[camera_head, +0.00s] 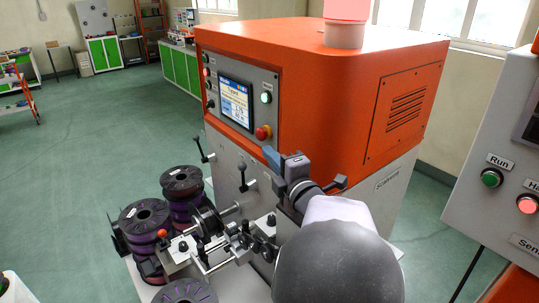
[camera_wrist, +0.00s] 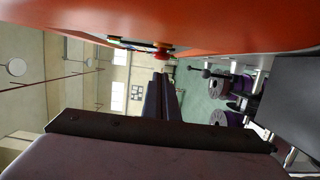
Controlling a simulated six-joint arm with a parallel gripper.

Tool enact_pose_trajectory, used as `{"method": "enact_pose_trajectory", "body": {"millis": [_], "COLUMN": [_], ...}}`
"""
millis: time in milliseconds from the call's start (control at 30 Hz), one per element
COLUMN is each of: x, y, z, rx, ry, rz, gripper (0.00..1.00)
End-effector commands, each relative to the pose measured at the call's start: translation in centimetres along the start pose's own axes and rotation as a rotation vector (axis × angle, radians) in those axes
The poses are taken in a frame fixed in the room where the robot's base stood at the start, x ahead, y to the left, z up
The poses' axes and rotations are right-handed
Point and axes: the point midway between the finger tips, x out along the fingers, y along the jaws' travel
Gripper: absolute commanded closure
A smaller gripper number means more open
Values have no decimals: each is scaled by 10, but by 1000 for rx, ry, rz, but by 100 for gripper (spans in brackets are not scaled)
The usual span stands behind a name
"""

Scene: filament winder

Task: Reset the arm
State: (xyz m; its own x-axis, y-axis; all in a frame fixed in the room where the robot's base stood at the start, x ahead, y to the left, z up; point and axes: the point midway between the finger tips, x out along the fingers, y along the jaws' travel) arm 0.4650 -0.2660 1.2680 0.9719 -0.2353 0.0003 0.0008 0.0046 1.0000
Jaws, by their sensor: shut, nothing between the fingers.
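My gripper (camera_head: 272,157) is in front of the orange winder cabinet (camera_head: 315,75), near its front control panel. In the wrist view its fingers (camera_wrist: 160,80) lie together with nothing between them, pointing away from the camera. My forearm and wrist reach up from the lower right of the head view and hide part of the cabinet's lower front and the winding bench. The fingertips appear apart from the cabinet in the wrist view, though the exact gap cannot be told.
The panel has a screen (camera_head: 235,101) and a red emergency stop (camera_head: 263,132). Black-handled levers (camera_head: 246,182) stick out below. Purple filament spools (camera_head: 145,219) and the winding shaft stand left of my arm. A grey panel with a Run button (camera_head: 491,178) stands right. Green floor is open at left.

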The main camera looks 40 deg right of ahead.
Motion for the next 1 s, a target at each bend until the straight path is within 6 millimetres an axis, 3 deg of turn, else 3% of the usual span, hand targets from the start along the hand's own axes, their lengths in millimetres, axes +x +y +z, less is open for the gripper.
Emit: {"method": "enact_pose_trajectory", "body": {"millis": [200,367,467,633,767,867,1000], "x": [1,6,11,5,-21,-55,-117], "y": [-1,-18,-41,-104,-160,-199,-240], "z": [-1,-7,-16,-46,-82,-113,-157], "rx": [4,84,195,464,676,815,953], "ry": [0,-28,-71,-196,-332,-456,-649], "rz": [-3,-63,-148,-369,-578,-747,-975], "gripper": [100,100,100,100,100,100,100]}}
